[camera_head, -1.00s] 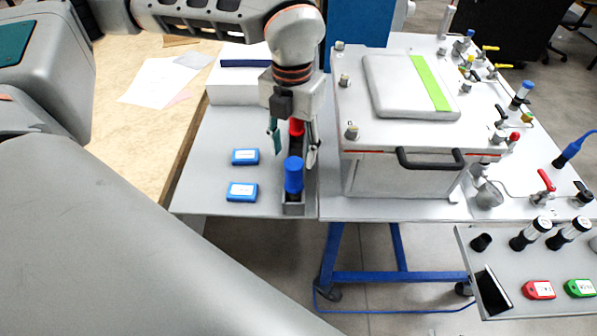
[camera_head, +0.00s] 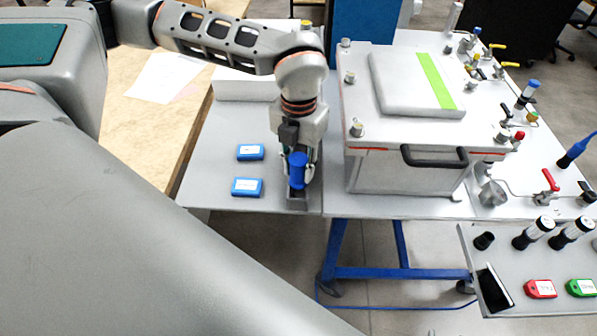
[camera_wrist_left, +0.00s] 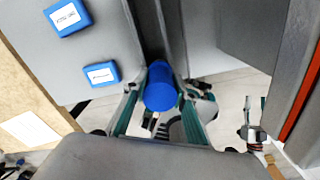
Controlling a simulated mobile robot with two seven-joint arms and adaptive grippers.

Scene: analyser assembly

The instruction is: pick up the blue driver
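The blue driver (camera_head: 298,171) stands upright in a grey holder (camera_head: 297,202) near the front edge of the table. Only its blue handle shows. My left gripper (camera_head: 299,168) is lowered over it, with one finger on each side of the handle. In the left wrist view the round blue handle end (camera_wrist_left: 160,90) lies between the two green-lined fingers (camera_wrist_left: 162,105). The fingers look spread, with small gaps beside the handle. The red-topped driver behind is hidden by my gripper. My right gripper does not show.
Two blue boxes (camera_head: 247,187) lie left of the holder. A large lidded chamber (camera_head: 405,170) stands close on the right. Bare grey table (camera_head: 210,150) lies around the blue boxes.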

